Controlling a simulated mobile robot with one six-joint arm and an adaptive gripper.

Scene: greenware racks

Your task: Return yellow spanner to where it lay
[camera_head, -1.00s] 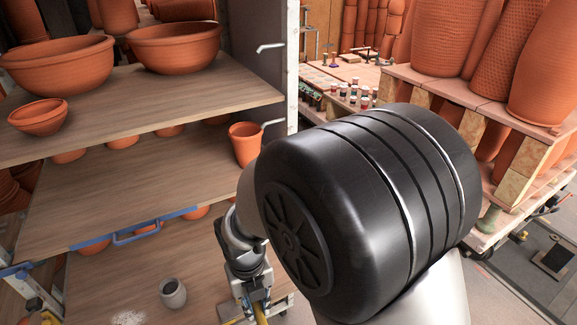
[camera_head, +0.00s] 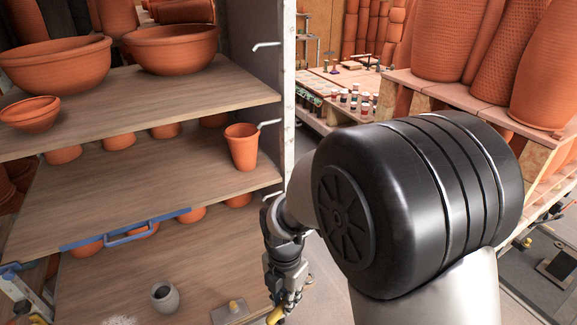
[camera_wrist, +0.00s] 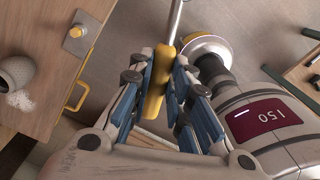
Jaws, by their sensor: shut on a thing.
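My gripper (camera_head: 284,299) is low in the head view, beside the right end of the lowest shelf board. In the wrist view its blue-padded fingers (camera_wrist: 167,85) are shut on the yellow spanner (camera_wrist: 156,84). The spanner's yellow handle is between the fingers, and a bare metal shaft runs up from it to the top of the picture. In the head view only a small yellow part of the spanner (camera_head: 275,316) shows under the fingers.
A yellow handle (camera_wrist: 78,96) sits at the board's edge. Terracotta bowls (camera_head: 170,50) and a pot (camera_head: 242,148) stand on higher shelves. A blue handle (camera_head: 126,239) juts from the middle shelf.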

